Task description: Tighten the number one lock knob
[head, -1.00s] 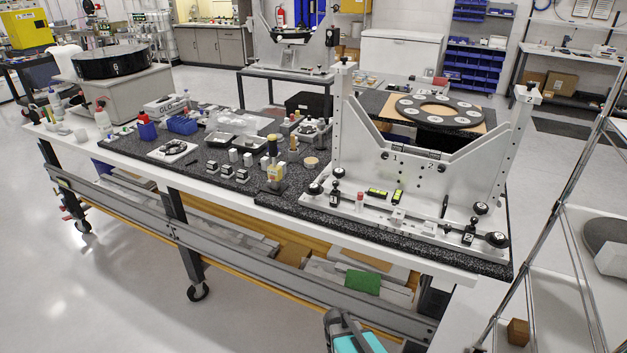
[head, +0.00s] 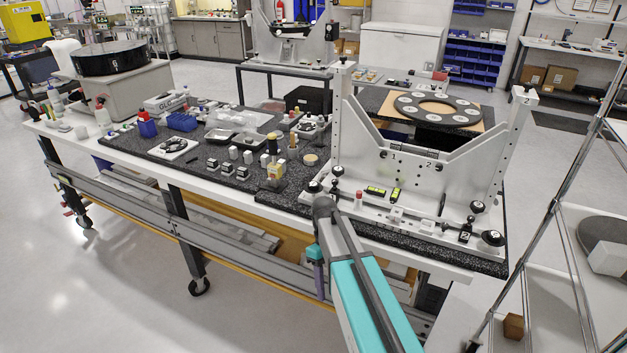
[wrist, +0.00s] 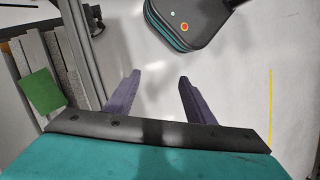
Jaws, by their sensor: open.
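The mirror fixture (head: 430,185) stands on the right half of the bench with a white upright plate marked 1 and 2. At its front left corner, the end near number 1, are two black knobs, an outer one (head: 315,187) and an upper one (head: 338,171). My arm covers part of this corner, and no 1 label shows beside the knobs. My gripper (head: 318,278) hangs below the bench's front edge, pointing down, well apart from the knobs. In the wrist view its two purple fingers (wrist: 154,82) are spread with only floor between them.
The number 2 block (head: 466,232) and black knobs (head: 493,238) are at the fixture's right end. A yellow-topped tool (head: 274,168) and small parts stand left of the fixture. A wire rack (head: 560,220) is at right. A green block (wrist: 41,92) lies on the under-bench shelf.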

